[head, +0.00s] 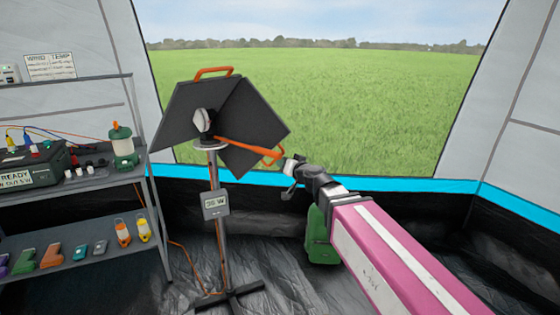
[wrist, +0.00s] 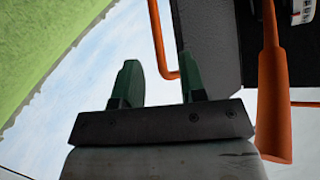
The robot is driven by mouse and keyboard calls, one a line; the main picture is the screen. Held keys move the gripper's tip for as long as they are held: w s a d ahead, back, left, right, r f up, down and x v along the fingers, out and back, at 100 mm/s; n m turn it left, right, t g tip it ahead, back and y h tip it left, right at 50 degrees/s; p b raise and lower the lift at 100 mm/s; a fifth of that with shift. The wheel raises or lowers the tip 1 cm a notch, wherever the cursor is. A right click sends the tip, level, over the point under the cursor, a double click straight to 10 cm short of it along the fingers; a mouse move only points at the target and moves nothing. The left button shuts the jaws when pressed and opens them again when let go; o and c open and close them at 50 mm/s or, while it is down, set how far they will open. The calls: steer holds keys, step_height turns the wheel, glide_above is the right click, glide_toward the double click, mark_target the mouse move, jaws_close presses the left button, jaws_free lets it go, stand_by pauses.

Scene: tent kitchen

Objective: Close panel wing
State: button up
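The dark folding panel (head: 192,115) stands on a grey post, an orange handle (head: 213,71) on its top edge. Its right wing (head: 252,115) is angled from the rest. An orange bar (head: 245,147) runs from near the post's head to a loop by the wing's lower right edge. My gripper (head: 283,161) is beside this loop; its fingers are hard to make out there. In the wrist view, the green fingers of my gripper (wrist: 160,82) are apart. An orange loop (wrist: 161,45) shows between them in the picture; contact cannot be told. A thick orange bar (wrist: 272,95) is at right.
The post (head: 213,180) carries a small display (head: 215,205) and stands on crossed feet. A shelf (head: 85,188) with lanterns and small devices is at left. A green container (head: 320,235) is on the floor beneath my arm. The window side is clear.

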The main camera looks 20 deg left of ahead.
steer(key=v, duration=0.4)
steer(key=shift+s+d, duration=0.2)
steer(key=shift+d, duration=0.05)
steer(key=w+d+f+g+h, duration=0.2)
steer(key=d+f+g+h, duration=0.35)
steer(key=d+f, duration=1.3)
steer(key=s+d+f+m+g+h, duration=0.2)
steer(key=d+f, duration=0.4)
steer(key=d, duration=0.6)
steer(key=s+d+f+m+g+h, duration=0.2)
steer(key=s+d+f+h, duration=0.3)
steer(key=d, duration=0.7)
step_height(320, 180, down, 2)
steer(key=shift+s+f+m+g, duration=0.25)
steer(key=shift+m+g, duration=0.15)
steer(key=shift+g, duration=0.45)
steer(key=shift+a+h, duration=0.15)
steer(key=shift+h, duration=0.1)
